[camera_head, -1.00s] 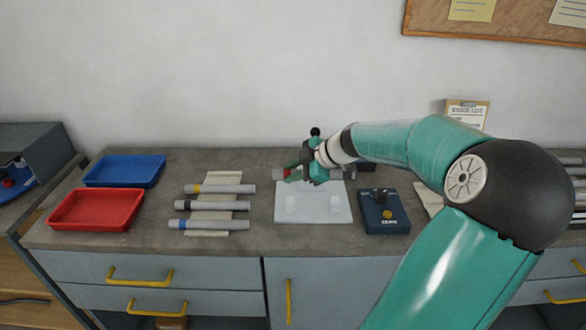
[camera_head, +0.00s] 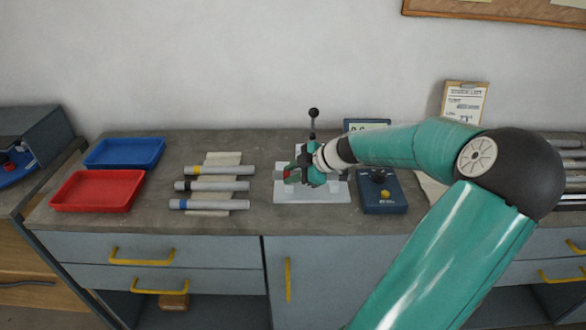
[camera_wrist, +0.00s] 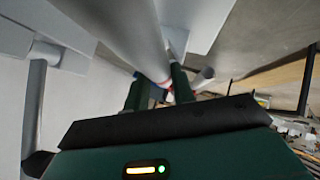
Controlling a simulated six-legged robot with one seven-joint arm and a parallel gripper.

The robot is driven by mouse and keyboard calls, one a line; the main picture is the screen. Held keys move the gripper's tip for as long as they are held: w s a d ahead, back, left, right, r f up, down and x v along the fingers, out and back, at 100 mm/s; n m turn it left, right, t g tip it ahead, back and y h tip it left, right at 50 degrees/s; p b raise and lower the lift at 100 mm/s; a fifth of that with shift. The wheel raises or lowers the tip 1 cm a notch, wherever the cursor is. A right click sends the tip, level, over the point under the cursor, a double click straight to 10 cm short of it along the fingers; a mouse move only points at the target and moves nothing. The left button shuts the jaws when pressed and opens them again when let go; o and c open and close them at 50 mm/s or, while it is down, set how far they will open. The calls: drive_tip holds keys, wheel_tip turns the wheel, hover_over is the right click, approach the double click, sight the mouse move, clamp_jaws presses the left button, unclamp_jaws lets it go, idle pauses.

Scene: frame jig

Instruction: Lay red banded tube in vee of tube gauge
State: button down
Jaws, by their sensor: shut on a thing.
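The red banded tube (camera_wrist: 125,40) is a grey cylinder with a red band. My gripper (camera_head: 295,177) is shut on it, and the band shows near the fingers. In the head view the tube lies roughly level above the white plate (camera_head: 335,196), and my gripper and arm hide most of it. This plate, with a post topped by a black knob (camera_head: 313,113) behind it, appears to be the tube gauge. The vee is hidden by my gripper, so I cannot tell whether the tube touches it. In the wrist view the tube runs between the fingers.
A blue box with a yellow button (camera_head: 384,206) stands close right of the plate. Several grey banded tubes (camera_head: 220,185) lie on a beige rack to the left. A blue tray (camera_head: 124,153) and a red tray (camera_head: 98,190) are farther left. Bare bench lies between rack and plate.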

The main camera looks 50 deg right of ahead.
drive_tip(key=shift+s+a+f, duration=0.1)
drive_tip(key=shift+s+f, duration=0.15)
drive_tip(key=shift+f, duration=0.45)
drive_tip(key=c, duration=1.3)
unclamp_jaws()
drive_tip(key=shift+f, duration=0.1)
drive_tip(key=shift+o, duration=0.3)
drive_tip(key=shift+d, duration=0.2)
drive_tip(key=shift+o, duration=0.7)
drive_tip(key=r+v, duration=0.1)
drive_tip(key=v, duration=1.1)
drive_tip(key=shift+w, duration=0.15)
drive_tip(key=shift+s+d+r, duration=0.15)
drive_tip(key=shift+s+r, duration=0.25)
drive_tip(key=shift+r, duration=0.3)
